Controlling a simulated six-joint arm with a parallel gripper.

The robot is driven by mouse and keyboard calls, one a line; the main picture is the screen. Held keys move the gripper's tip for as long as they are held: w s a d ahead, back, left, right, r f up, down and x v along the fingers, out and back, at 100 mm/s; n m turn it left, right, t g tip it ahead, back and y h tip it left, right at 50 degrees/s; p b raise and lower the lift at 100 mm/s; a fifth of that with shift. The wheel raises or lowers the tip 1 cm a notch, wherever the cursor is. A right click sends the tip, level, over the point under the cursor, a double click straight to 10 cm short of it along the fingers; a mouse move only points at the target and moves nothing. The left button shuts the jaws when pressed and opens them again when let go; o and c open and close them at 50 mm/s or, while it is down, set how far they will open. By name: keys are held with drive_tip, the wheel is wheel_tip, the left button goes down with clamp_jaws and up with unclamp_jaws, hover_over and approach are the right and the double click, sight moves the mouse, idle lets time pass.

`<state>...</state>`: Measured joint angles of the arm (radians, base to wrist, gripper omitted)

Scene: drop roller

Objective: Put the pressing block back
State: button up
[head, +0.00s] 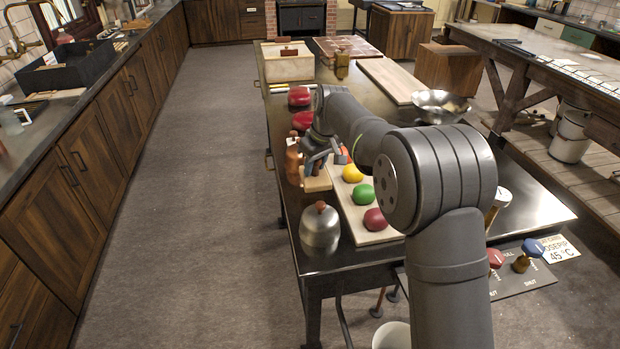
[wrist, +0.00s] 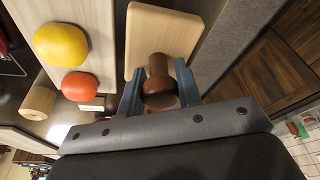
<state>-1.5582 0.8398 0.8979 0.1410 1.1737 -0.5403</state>
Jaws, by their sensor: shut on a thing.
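The pressing block (wrist: 165,35) is a pale, flat wooden block with a dark brown turned knob (wrist: 160,80) in the wrist view. My gripper (wrist: 160,90) is shut on the knob, with one blue-grey finger on each side. In the head view my gripper (head: 320,160) is over the left edge of the dark table, and part of the pale block (head: 317,182) shows under it. My arm hides much of this area. I cannot tell whether the block touches the table.
A pale board (head: 363,222) with yellow, green and dark red balls lies just right of the block. A metal pot (head: 320,228) stands in front, and red lumps (head: 299,97) lie behind. A metal bowl (head: 440,105) is at the right. A box (head: 288,68) stands at the far end.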

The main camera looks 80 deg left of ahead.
sight(310, 178)
drive_tip(key=shift+s+a+f, duration=0.4)
drive_tip(key=shift+s+f, duration=0.05)
drive_tip(key=shift+s, duration=0.2)
drive_tip(key=shift+f, duration=2)
drive_tip(key=shift+f, duration=0.1)
drive_tip(key=o, duration=1)
drive_tip(key=shift+o, duration=0.2)
drive_tip(key=v, duration=1.2)
